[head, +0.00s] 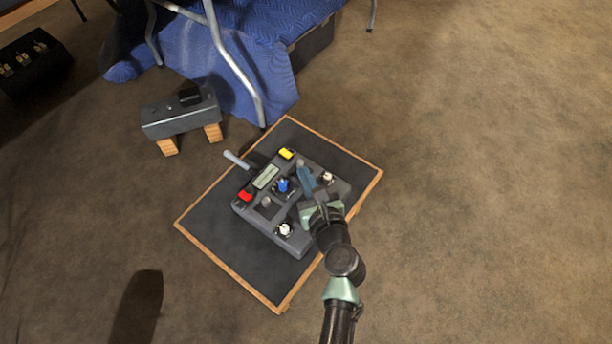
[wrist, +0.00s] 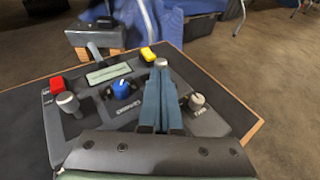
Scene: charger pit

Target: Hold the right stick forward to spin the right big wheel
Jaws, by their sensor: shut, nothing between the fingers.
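A dark grey controller box (head: 300,243) lies on a black board with a wooden edge. Its right stick (head: 301,164), with a grey rounded top, stands near the far right part of the box. It also shows in the wrist view (wrist: 161,62), just beyond my fingertips. Its lower part is hidden behind my fingers. My gripper (head: 304,173) is shut and empty, with its blue fingers over the box, close to the stick. I cannot tell whether they touch it. The left stick (wrist: 67,103) stands apart at the left. I cannot make out a big wheel.
The box also bears a red button (wrist: 57,84), yellow button (wrist: 148,54), blue knob (wrist: 122,90), white knob (wrist: 196,102) and display (wrist: 110,73). A grey box on wooden blocks (head: 180,116) and a blue-draped table (head: 245,75) stand behind. Carpet at right is clear.

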